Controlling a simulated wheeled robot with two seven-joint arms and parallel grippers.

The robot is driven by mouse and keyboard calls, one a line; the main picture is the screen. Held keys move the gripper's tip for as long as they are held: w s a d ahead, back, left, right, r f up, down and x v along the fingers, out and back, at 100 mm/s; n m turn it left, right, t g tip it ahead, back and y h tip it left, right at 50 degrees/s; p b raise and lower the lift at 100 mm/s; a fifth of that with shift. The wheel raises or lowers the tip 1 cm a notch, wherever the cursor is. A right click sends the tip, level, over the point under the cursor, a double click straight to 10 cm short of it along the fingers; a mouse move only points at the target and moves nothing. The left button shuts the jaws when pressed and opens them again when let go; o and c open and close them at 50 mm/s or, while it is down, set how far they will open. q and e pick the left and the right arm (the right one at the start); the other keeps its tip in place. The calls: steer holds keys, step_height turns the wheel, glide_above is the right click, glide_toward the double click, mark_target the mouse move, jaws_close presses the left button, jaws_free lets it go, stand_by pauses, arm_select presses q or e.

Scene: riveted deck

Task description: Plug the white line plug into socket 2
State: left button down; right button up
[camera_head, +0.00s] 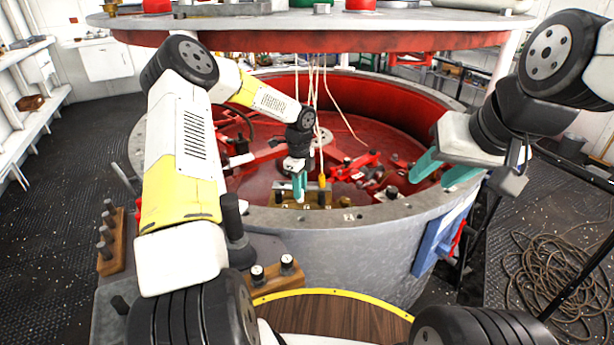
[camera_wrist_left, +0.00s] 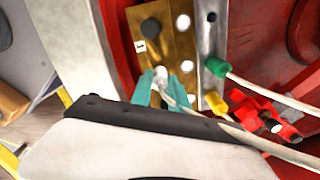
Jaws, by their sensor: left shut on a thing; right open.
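My left gripper (camera_head: 300,188) reaches down inside the round red-lined tub, its teal fingers low at the brass panel (camera_head: 320,198). In the left wrist view the fingers (camera_wrist_left: 165,91) are shut on the white plug (camera_wrist_left: 160,76), and a pale line runs from it to the right. The plug is at the lower edge of the brass panel (camera_wrist_left: 172,48); I cannot tell whether it is seated in a socket. The panel has a dark round fitting (camera_wrist_left: 150,28) beside a small, unreadable number tag (camera_wrist_left: 140,46), and light round spots. My right gripper (camera_head: 445,172) is open and empty above the tub's right rim.
A green plug (camera_wrist_left: 216,67) and a yellow plug (camera_wrist_left: 216,103) with pale lines sit at a steel strip (camera_wrist_left: 208,40) beside the panel. Red brackets (camera_wrist_left: 265,120) lie further right. Lines hang from above into the tub. The tub's thick grey rim (camera_head: 365,214) stands in front.

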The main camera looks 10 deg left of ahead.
arm_select(q)
steer(key=shift+f, duration=0.15)
stand_by(0.4)
steer(key=c, duration=1.2)
jaws_free()
steer(key=shift+o, duration=0.2)
step_height(320, 180, up, 8)
steer(key=shift+f, duration=0.15)
